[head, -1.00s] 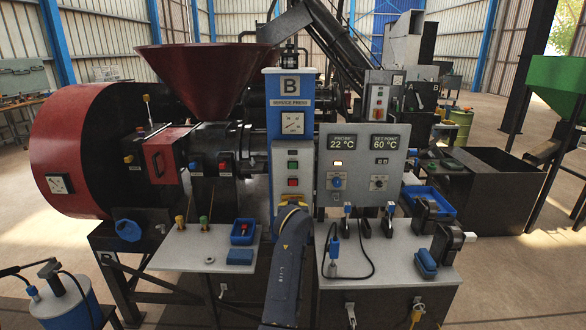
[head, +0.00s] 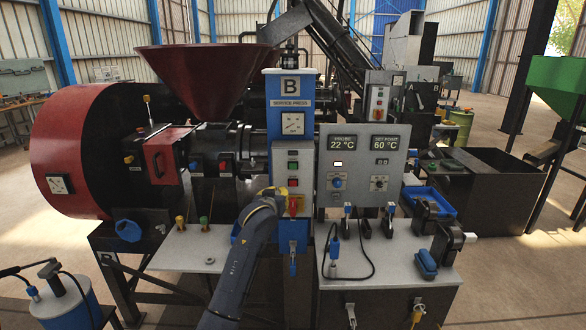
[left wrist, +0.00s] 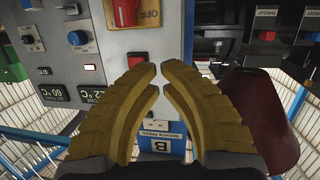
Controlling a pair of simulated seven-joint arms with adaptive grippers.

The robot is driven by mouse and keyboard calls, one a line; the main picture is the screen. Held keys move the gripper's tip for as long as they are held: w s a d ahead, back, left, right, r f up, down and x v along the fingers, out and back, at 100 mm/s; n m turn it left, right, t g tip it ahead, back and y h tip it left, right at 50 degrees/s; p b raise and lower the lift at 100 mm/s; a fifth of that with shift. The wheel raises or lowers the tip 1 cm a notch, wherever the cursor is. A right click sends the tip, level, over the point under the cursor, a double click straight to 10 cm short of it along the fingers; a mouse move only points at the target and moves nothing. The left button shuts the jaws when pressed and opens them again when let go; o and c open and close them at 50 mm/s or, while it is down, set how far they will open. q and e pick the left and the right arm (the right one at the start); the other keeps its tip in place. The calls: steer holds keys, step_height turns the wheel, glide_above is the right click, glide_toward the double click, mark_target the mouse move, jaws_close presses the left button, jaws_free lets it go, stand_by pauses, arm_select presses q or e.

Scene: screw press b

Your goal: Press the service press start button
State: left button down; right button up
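The service press (head: 290,88) stands in the middle with a grey button panel on its blue column. The green start button (head: 293,165) sits above a red button (head: 293,182) and a red and yellow switch (head: 296,203). My left gripper (head: 276,193) is in front of the column, below and left of the green button. The red button (left wrist: 137,60) shows partly beside the fingertips there; the green button is hidden behind the fingers. My right gripper is not in view.
A panel with temperature displays (head: 361,160) stands right of the column. The workbench (head: 390,285) below holds a cable (head: 366,245), blue-handled tools and dark blocks. A red hopper (head: 205,75) and red drum (head: 68,150) are at the left.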

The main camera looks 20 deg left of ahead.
mark_target(293, 166)
arm_select(q)
steer(key=s+d+r+n+t+h, duration=0.1)
steer(key=s+d+r+n+h, duration=0.2)
steer(key=d+r+h, duration=0.3)
steer(key=d+h, duration=0.2)
steer(key=shift+s+d+r+n+t+h, duration=0.15)
steer(key=shift+r+n+t+h, duration=0.15)
steer(key=shift+r+n+t, duration=0.1)
steer(key=shift+w+a, duration=0.4)
steer(key=shift+w, duration=1)
steer(key=shift+w+a, duration=0.35)
steer(key=shift+w, duration=1.1)
steer(key=shift+w+a, duration=0.4)
steer(key=shift+w, duration=1)
steer(key=c, duration=2.1)
jaws_free()
steer(key=shift+w, duration=0.1)
jaws_close()
steer(key=shift+w+a, duration=0.1)
steer(key=shift+w, duration=0.2)
